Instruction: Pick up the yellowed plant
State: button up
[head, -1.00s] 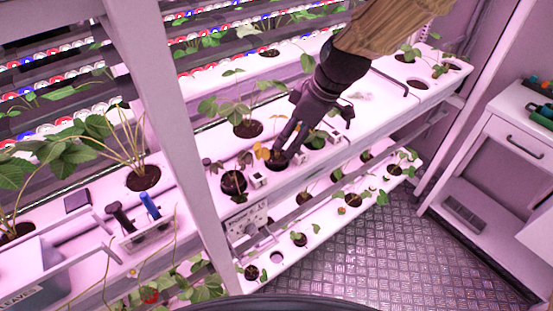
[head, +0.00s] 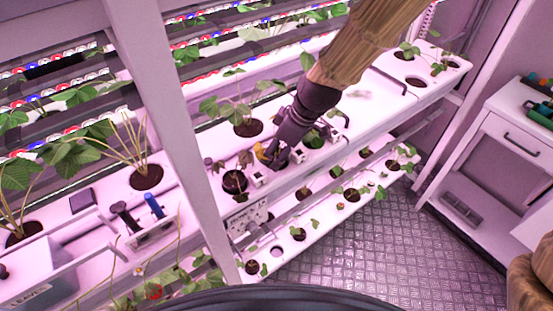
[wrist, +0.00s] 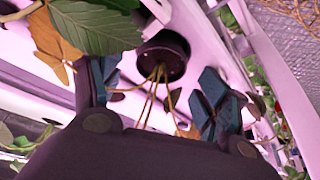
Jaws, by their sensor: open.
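The yellowed plant (head: 261,150) sits in the white upper shelf, with yellow-orange leaves showing beside my gripper (head: 271,160). In the head view the gripper covers most of the plant and its pot. In the wrist view my gripper (wrist: 158,92) is open, with one finger on each side of several thin yellowish stems. The stems run to a dark round pot (wrist: 165,52) beyond the fingertips. An orange-brown leaf (wrist: 52,40) and a large green leaf (wrist: 97,28) lie by the left finger. I cannot tell whether the fingers touch the stems.
A potted green plant (head: 247,127) stands behind my gripper, and another dark pot (head: 235,182) is close on its left. A small white block (head: 258,180) sits nearby on the shelf. A lower shelf (head: 318,212) holds several seedlings. A white upright post (head: 180,120) stands left.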

jog(key=shift+w+a+f, duration=0.1)
jog(key=shift+w+f, duration=0.05)
jog(key=shift+f, duration=0.25)
jog(key=shift+c, duration=0.2)
jog(key=c, duration=1.1)
jog(key=shift+r, duration=0.15)
